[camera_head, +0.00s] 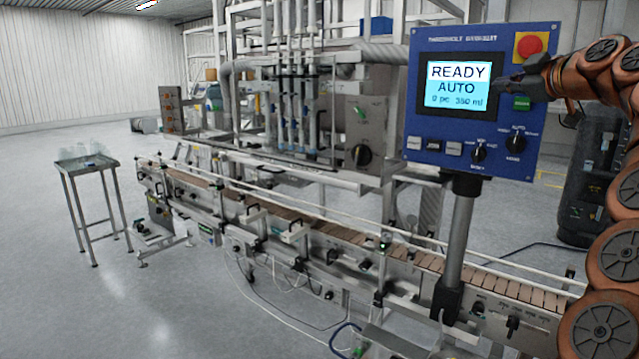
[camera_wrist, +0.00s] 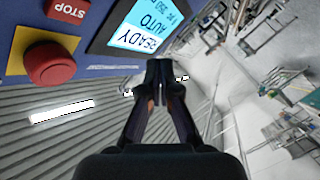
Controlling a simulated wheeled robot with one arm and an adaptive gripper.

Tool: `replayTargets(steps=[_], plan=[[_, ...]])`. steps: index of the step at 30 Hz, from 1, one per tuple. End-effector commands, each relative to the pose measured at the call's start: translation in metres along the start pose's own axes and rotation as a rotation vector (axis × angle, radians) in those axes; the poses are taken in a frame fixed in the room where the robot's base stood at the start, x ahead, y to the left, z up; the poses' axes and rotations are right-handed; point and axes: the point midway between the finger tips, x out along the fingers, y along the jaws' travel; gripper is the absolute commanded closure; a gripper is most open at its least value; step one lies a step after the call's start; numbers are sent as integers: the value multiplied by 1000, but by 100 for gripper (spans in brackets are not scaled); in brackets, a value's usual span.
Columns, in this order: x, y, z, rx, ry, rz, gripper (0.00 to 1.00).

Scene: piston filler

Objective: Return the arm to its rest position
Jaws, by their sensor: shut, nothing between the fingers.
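My gripper (camera_head: 503,84) is at the right of the head view, in front of the right part of the blue control panel (camera_head: 425,140), at the height of its screen. In the wrist view my gripper (camera_wrist: 160,75) points up the picture with its fingers together and nothing between them. My orange-brown arm comes in from the right edge. The panel's screen (camera_head: 458,88) reads READY, AUTO, 0 pc, 350 ml. I cannot tell whether the fingertips touch the panel.
A red button (camera_head: 528,46) and a green button (camera_head: 522,103) are close to my gripper. The panel stands on a grey post (camera_head: 457,240) before the conveyor (camera_head: 330,240). A small table (camera_head: 85,162) with clear containers stands left. Open floor lies front left.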

Motion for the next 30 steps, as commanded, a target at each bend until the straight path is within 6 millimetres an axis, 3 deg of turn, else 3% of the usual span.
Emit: replayTargets(steps=[7, 16, 23, 30], plan=[[16, -100, -37, 147, -25, -241, 100], [0, -227, -58, 289, -163, -488, 100], [-32, -323, -48, 380, -341, -630, 100], [-84, -414, -14, 464, -586, -721, 100]])
